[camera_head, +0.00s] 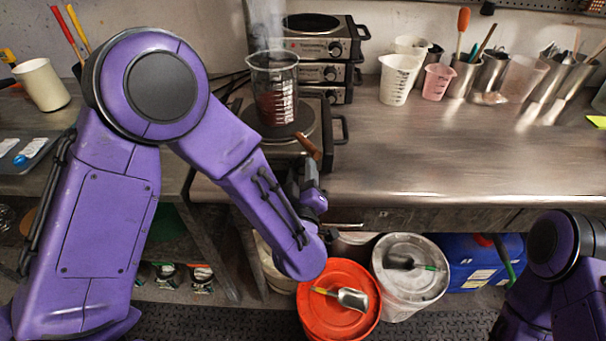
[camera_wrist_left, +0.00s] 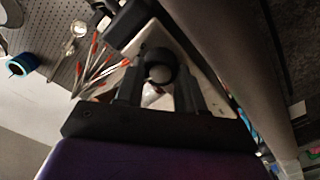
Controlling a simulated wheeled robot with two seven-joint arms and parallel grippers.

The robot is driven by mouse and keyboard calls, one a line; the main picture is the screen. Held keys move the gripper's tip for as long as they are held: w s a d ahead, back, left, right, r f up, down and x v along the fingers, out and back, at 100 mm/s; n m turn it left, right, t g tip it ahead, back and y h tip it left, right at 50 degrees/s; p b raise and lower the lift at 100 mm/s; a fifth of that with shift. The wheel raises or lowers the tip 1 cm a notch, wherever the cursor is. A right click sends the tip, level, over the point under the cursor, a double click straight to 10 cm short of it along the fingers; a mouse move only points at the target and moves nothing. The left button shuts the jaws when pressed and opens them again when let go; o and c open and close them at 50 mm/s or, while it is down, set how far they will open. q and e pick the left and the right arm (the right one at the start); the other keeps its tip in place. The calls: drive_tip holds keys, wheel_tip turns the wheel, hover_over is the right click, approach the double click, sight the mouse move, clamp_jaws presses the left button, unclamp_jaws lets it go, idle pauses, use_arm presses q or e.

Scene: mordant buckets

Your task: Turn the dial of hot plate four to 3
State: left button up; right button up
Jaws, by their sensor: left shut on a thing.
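In the left wrist view, the fingers (camera_wrist_left: 160,92) are shut on a round dark dial (camera_wrist_left: 160,73) with a paler face. I cannot read the dial's setting or the plate's number. My right gripper is out of view.
More hot plates (camera_head: 325,48) are stacked behind, with dials facing front. Plastic cups (camera_head: 398,80) and metal tool pots stand at the back right. An orange-lidded bucket (camera_head: 337,318) and a white-lidded bucket (camera_head: 412,291) stand below. The counter's right front (camera_head: 460,155) is clear.

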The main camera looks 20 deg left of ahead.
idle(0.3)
use_arm(q)
drive_tip(key=o, duration=1)
drive_tip(key=shift+o, duration=0.2)
drive_tip(key=b+v, duration=0.1)
drive_tip(key=v, duration=0.9)
drive_tip(key=shift+s+b, duration=0.25)
drive_tip(key=shift+b, duration=0.15)
